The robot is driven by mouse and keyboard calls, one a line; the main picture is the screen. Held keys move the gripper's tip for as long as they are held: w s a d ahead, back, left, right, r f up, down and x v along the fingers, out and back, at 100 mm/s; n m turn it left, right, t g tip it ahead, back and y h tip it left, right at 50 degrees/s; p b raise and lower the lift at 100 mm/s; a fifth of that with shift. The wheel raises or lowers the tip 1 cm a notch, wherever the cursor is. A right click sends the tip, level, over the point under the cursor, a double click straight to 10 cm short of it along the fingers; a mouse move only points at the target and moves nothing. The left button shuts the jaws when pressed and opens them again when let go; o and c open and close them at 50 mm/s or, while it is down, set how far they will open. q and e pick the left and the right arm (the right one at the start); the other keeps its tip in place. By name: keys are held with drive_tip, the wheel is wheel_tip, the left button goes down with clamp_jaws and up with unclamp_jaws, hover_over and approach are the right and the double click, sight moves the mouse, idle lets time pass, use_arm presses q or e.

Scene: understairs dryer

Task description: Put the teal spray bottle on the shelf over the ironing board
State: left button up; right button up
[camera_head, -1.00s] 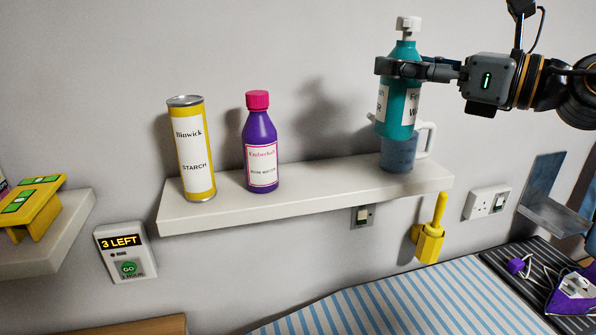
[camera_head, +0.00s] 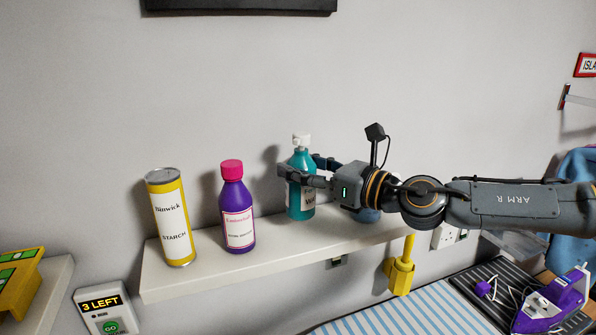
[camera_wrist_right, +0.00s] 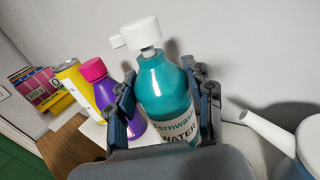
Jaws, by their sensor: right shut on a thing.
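The bottle also shows between the fingers in the right wrist view (camera_wrist_right: 163,92). Its base looks level with the shelf top, but I cannot tell for sure whether it touches. The striped ironing board (camera_head: 400,310) lies below the shelf. My left gripper is not in view.
A yellow starch can (camera_head: 170,222) and a purple bottle (camera_head: 236,212) with a pink cap stand left of the teal bottle. A purple iron (camera_head: 555,300) sits at the lower right.

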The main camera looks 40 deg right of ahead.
sight(298, 187)
drive_tip(key=shift+w+a+f, duration=0.1)
drive_tip(key=shift+w+f, duration=0.25)
wheel_tip(298, 187, down, 2)
drive_tip(key=shift+a+p, duration=0.15)
drive_tip(key=shift+p, duration=0.2)
drive_tip(key=shift+f, duration=0.65)
drive_tip(key=shift+f, duration=0.15)
drive_tip(key=o, duration=1)
drive_tip(key=shift+f, duration=0.1)
drive_tip(key=o, duration=0.4)
drive_tip(key=shift+o, duration=0.2)
